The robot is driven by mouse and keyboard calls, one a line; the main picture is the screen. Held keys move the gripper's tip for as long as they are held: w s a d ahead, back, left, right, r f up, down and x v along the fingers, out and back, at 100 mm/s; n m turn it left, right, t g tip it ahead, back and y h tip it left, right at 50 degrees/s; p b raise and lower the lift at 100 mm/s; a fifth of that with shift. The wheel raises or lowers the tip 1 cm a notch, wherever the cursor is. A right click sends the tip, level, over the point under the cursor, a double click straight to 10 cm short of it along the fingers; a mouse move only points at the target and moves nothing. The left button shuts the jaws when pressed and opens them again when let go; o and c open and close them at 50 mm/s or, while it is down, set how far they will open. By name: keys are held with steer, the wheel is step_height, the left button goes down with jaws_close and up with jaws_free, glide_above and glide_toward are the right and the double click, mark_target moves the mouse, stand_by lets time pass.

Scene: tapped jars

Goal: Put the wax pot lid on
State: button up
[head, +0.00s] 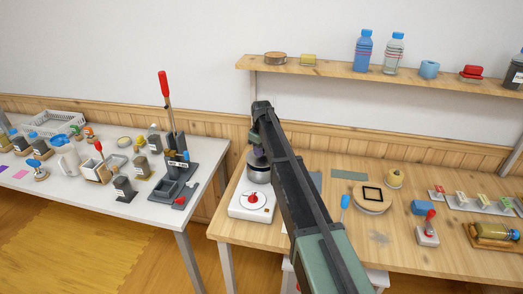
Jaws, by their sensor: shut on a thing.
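The wax pot (259,173) is a grey metal pot on a white heater with a red knob (252,201), at the left end of the wooden table. My gripper (257,149) points down directly above the pot, small and dark in this view. It is shut on what looks like the dark wax pot lid (257,159), close over the pot's mouth. My arm and the small size hide the fingertips and the right side of the pot. I cannot tell whether the lid touches the rim.
A white table (120,205) with jars and a lever press stands left, across a gap. A shelf (335,69) hangs behind.

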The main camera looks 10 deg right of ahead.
steer(key=shift+f, duration=0.3)
steer(key=shift+f, duration=0.1)
steer(key=shift+f+b, duration=0.35)
steer(key=shift+b, duration=0.15)
steer(key=shift+f+b, duration=0.5)
steer(key=o, duration=1)
steer(key=shift+c, duration=0.2)
